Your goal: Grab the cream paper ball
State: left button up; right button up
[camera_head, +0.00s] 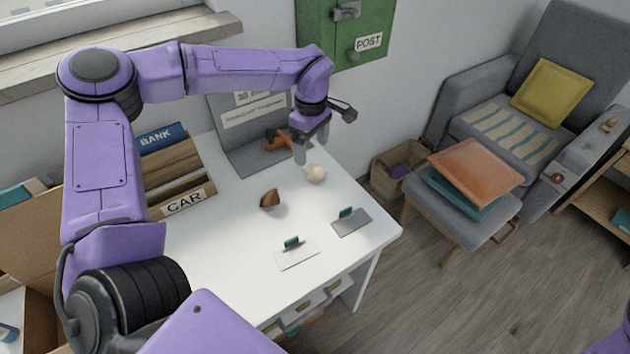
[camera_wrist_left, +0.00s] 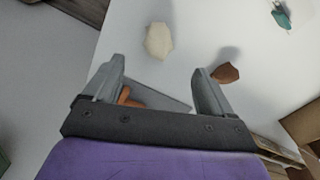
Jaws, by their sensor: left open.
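The cream paper ball (camera_head: 316,173) lies on the white desk near its back right edge. It also shows in the left wrist view (camera_wrist_left: 159,41), beyond the fingertips and between their lines. My left gripper (camera_head: 311,150) is open and empty, just above and behind the ball in the head view. Its two fingers also show apart in the left wrist view (camera_wrist_left: 158,72). I see no contact with the ball. My right gripper is not in view.
A brown crumpled piece (camera_head: 270,199) lies left of the ball. Two stamp-like plates with green grips, one white (camera_head: 297,256) and one grey (camera_head: 354,222), lie nearer the front. An orange object (camera_head: 279,139) stands behind. Wooden file boxes (camera_head: 176,171) stand left.

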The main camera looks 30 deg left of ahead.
aim_at(313, 167)
pick_arm(q)
notch_tip(313, 167, down, 10)
jog(key=shift+w+d+r+p, duration=0.15)
jog(key=shift+r+p, duration=0.1)
jog(key=shift+p, duration=0.3)
jog(key=c, duration=1)
